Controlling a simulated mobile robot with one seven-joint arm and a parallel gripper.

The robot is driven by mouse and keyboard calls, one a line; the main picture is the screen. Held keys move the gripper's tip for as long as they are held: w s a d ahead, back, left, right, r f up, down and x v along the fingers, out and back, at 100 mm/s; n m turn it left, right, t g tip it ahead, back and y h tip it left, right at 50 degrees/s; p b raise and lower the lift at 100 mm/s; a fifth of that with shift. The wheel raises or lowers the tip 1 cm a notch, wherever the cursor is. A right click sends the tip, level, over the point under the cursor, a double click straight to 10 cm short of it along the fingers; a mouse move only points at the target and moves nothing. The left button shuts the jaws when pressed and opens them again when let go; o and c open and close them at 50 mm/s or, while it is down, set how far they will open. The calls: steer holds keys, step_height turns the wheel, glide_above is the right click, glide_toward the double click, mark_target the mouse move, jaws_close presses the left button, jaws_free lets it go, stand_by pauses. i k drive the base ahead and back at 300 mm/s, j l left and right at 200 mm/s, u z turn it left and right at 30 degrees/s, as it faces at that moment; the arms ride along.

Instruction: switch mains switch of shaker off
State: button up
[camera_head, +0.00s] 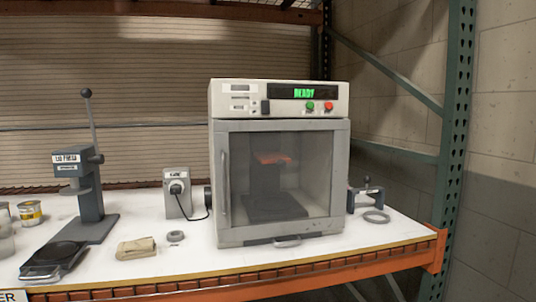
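The shaker (218,150) is a light grey cabinet on the white bench top. Its glazed door (310,190) is closed, and an orange part and a dark platform show dimly inside. Its display (295,93) is lit and reads READY in green. A small dark switch (265,106) sits on the front panel left of the display; whether it is the mains switch, and its position, I cannot tell. A green button (310,105) and a red button (328,106) sit below the display. My gripper is not in view.
A lid press (88,205) stands farther left. A folded cloth (136,248) and grey ring (175,236) lie in front. A clamp-like tool (366,194) and another ring (376,217) are at right.

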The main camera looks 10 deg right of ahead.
mark_target(266, 105)
steer(key=i+j, duration=0.1)
steer(key=i, duration=0.75)
steer(key=j+z, duration=0.05)
